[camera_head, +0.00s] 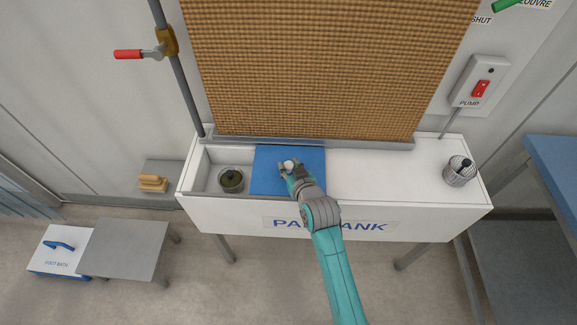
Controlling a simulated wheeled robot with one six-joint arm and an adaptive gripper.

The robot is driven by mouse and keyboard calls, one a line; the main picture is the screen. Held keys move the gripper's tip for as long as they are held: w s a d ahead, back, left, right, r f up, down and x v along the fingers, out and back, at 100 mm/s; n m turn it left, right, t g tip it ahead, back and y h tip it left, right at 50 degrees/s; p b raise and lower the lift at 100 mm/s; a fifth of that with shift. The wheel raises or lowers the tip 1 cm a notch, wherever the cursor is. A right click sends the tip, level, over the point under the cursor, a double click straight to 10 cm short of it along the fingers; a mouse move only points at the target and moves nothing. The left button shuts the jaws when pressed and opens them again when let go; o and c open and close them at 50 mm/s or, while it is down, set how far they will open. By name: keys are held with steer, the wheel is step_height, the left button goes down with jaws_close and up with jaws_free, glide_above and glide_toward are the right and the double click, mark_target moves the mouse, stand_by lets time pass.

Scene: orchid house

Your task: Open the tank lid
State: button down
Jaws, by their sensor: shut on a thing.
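The tank (400,203) is a long white box on legs, with lettering on its front. The blue lid (265,173) lies flat on its top, left of the middle. An opening (210,182) shows to the left of the lid, with a dark round thing in a clear cup (231,180) inside. A white round knob (289,165) stands on the lid. My gripper (290,168) is over the lid with its fingers shut around the knob. The fingers partly hide the knob.
A brown pad (320,65) rises behind the tank. A pipe with a red-handled valve (130,54) stands at the left. A PUMP switch (481,88) is on the wall. A holed cup (459,172) stands on the tank's right end. A brush (153,183) lies left of the tank.

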steer(key=c, duration=0.8)
jaws_free()
steer(key=v, duration=1.2)
steer(key=s+d+f+m+h, duration=0.1)
steer(key=s+d+f, duration=0.15)
steer(key=s, duration=0.35)
steer(key=s+d+f+m+t+h, duration=0.1)
steer(key=s+d, duration=0.3)
steer(key=s, duration=0.3)
steer(key=s+d+f+h, duration=0.1)
steer(key=s+d+f, duration=0.1)
steer(key=s+d, duration=0.3)
steer(key=s+d+r, duration=0.1)
steer(key=s+r, duration=0.2)
steer(key=s, duration=0.4)
steer(key=s+d+r+m+h, duration=0.1)
steer(key=s+r, duration=0.1)
steer(key=s, duration=0.5)
steer(key=s+d+r+m+t, duration=0.1)
steer(key=s+r, duration=0.2)
steer(key=s, duration=0.3)
steer(key=shift+s+d+r+h, duration=0.25)
steer(key=shift+s+r+h, duration=0.05)
steer(key=shift+s+h, duration=0.1)
